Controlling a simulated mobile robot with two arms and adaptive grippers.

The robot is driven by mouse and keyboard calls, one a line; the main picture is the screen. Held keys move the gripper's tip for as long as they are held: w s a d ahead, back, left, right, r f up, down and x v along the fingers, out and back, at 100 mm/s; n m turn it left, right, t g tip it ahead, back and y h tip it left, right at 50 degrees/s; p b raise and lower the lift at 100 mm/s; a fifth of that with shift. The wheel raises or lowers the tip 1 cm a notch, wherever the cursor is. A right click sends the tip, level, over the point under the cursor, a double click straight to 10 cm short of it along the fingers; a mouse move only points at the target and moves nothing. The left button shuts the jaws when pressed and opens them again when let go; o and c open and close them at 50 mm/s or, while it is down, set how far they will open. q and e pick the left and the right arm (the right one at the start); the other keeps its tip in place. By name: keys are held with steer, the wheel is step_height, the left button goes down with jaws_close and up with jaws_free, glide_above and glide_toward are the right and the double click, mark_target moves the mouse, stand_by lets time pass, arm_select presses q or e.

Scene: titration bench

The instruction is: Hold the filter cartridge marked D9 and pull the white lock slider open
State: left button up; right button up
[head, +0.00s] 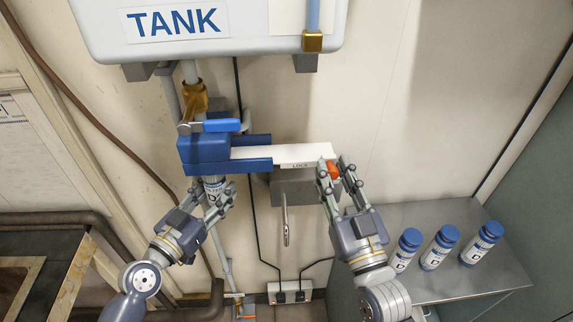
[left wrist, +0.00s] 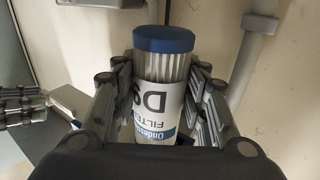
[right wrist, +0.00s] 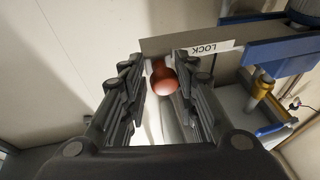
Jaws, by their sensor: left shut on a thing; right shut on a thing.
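The filter cartridge (head: 214,188) hangs upright under the blue housing (head: 205,150). My left gripper (head: 211,203) is shut around it. The left wrist view shows the cartridge (left wrist: 164,68) between the fingers, with a blue cap, white ribbed body and a label with a large D and a partly hidden character. The white lock slider (head: 285,151) reaches right from the housing, well beyond its blue rail, with a LOCK label. My right gripper (head: 336,185) is shut on the orange knob (head: 333,170) at the slider's right end. The knob (right wrist: 163,80) also shows between the fingers in the right wrist view.
The tank (head: 210,25) is above the housing, with a blue-handled valve (head: 212,126) between them. Several blue-capped cartridges, one of them here (head: 440,246), stand on a metal shelf (head: 450,285) at right. A metal handle (head: 285,225) hangs below the slider. A power strip (head: 290,291) is lower down.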

arm_select(q)
steer(key=shift+d, duration=0.1)
arm_select(e)
steer(key=shift+d, duration=1.65)
steer(key=shift+d+f, duration=0.1)
steer(key=shift+d, duration=0.65)
arm_select(q)
steer(key=shift+r, duration=0.1)
arm_select(e)
steer(key=o, duration=0.8)
steer(key=shift+d, duration=0.1)
steer(key=shift+o, duration=0.2)
steer(key=shift+s, duration=0.1)
steer(key=s, duration=0.9)
